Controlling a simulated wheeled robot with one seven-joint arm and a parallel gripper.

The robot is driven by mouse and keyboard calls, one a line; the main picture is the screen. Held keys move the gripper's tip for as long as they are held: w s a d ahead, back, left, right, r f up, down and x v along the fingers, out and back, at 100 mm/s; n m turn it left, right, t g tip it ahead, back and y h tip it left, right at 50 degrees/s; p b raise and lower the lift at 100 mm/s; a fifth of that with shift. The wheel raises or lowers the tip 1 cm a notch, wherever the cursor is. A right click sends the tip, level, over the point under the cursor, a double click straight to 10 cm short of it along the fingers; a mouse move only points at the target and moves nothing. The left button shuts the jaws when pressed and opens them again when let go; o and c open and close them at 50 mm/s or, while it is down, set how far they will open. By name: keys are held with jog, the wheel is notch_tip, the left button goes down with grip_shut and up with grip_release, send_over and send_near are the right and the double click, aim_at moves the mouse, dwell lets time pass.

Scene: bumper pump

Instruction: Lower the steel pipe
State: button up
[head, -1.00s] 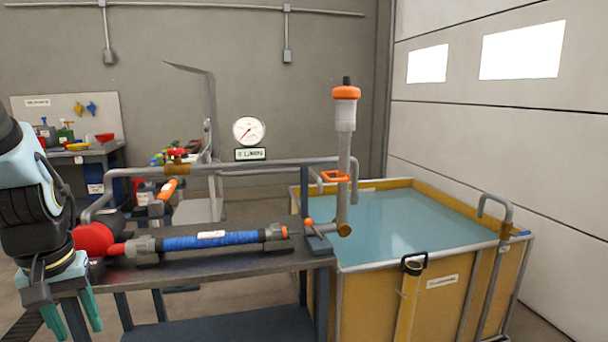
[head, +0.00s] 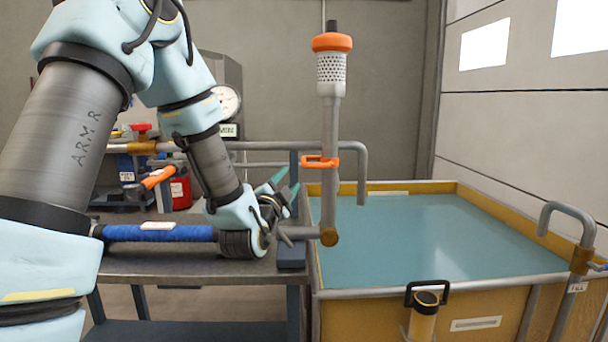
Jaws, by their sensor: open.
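The steel pipe (head: 330,125) stands upright at the tank's left edge in the head view. An orange handle (head: 320,162) sits on the pipe at mid-height. My gripper (head: 288,182) is open, with its teal fingers just left of the pipe, below the handle's level. The fingers look apart from the pipe and handle. My wrist hides part of the bench fittings near the joint.
The yellow-framed tank (head: 480,330) of blue water lies right of the pipe, with open space above it. The blue-wrapped hose section (head: 160,233) lies on the metal bench (head: 180,262). A grey bent pipe (head: 362,175) stands behind the steel pipe.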

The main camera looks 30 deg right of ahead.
aim_at(304, 159)
jog(key=shift+h, duration=0.3)
jog(key=p+x, duration=0.1)
jog(key=x, duration=0.6)
jog(key=p+x, duration=0.1)
jog(key=x, duration=0.2)
jog(key=shift+d+r+p, duration=0.3)
jog(key=shift+d+r, duration=0.15)
jog(key=shift+d, duration=0.05)
grip_shut()
jog(key=shift+s, duration=0.1)
dwell(0.5)
